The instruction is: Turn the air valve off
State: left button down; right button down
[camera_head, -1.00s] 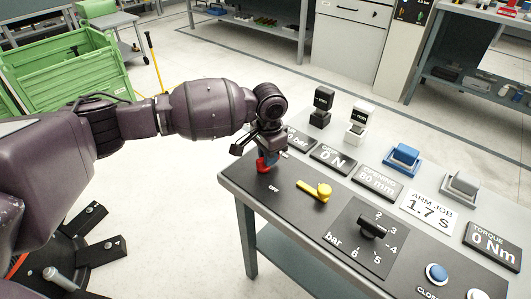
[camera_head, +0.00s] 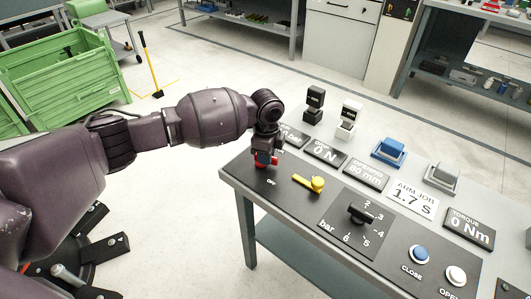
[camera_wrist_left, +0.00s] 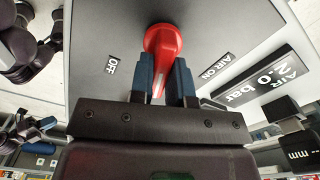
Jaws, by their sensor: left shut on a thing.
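The air valve is a red knob with a narrow lever (camera_wrist_left: 163,45) on the dark panel at the near left corner of the bench. In the head view only a bit of its red (camera_head: 262,163) shows under my left gripper (camera_head: 266,156). In the left wrist view the blue fingers of this gripper (camera_wrist_left: 160,88) stand on both sides of the lever and are shut on it. The lever lies between the "OFF" label (camera_wrist_left: 113,65) and the "AIR ON" label (camera_wrist_left: 215,66). The air display (camera_wrist_left: 262,87) reads 2.0 bar. My right gripper is not in view.
A yellow lever (camera_head: 310,183), a black dial (camera_head: 363,213), a blue CLOSE button (camera_head: 419,254) and a white OPEN button (camera_head: 456,275) share the bench panel. Behind stand display plates, a black block (camera_head: 315,100) and a white block (camera_head: 349,117). Green crates stand at far left.

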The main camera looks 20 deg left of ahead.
pick_arm(q)
jog(key=m, duration=0.3)
jog(key=shift+s, duration=0.3)
jog(key=shift+f+m, duration=0.1)
jog(key=shift+m, duration=0.3)
